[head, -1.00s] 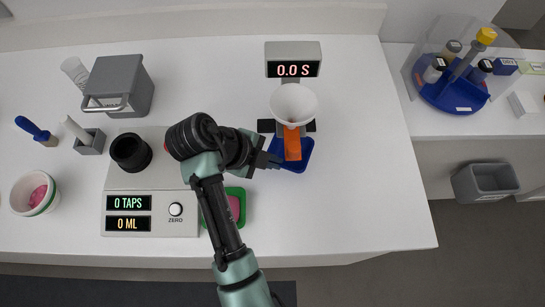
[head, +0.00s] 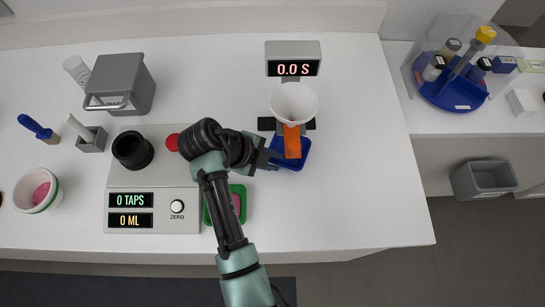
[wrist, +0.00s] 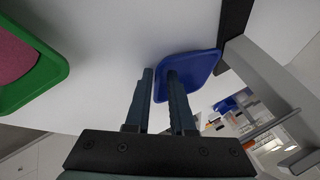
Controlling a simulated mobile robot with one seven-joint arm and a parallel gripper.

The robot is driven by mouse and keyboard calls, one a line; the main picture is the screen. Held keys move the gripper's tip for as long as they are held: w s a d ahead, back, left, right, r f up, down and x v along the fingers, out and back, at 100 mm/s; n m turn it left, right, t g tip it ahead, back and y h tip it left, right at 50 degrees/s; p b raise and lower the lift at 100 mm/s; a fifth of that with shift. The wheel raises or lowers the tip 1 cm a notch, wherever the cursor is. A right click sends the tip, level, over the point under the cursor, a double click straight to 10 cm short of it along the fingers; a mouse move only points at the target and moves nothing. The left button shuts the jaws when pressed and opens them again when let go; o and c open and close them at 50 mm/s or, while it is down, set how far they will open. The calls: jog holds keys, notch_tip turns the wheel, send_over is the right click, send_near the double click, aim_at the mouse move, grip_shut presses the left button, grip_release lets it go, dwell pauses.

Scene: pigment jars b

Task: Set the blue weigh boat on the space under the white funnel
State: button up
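The blue weigh boat (head: 302,154) is beneath the orange spout (head: 292,142) of the white funnel (head: 294,102), over the dark base of its stand. My gripper (head: 268,158) is at the boat's left side. In the wrist view the two fingers (wrist: 160,75) are close together with the near-side wall of the blue weigh boat (wrist: 199,66) between them; they look closed on it. The spout hides part of the boat. I cannot tell whether the boat's underside rests on the base.
A grey tap device (head: 180,219) with a black cup holder is left of my arm. A green tray (head: 240,190) with pink contents lies partly behind my arm. The table's right side is free.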

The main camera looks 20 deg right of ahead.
jog(key=shift+o, duration=0.4)
jog(key=shift+r, duration=0.15)
jog(key=p+v, duration=0.1)
jog(key=v, duration=1.1)
jog(key=shift+a, duration=0.1)
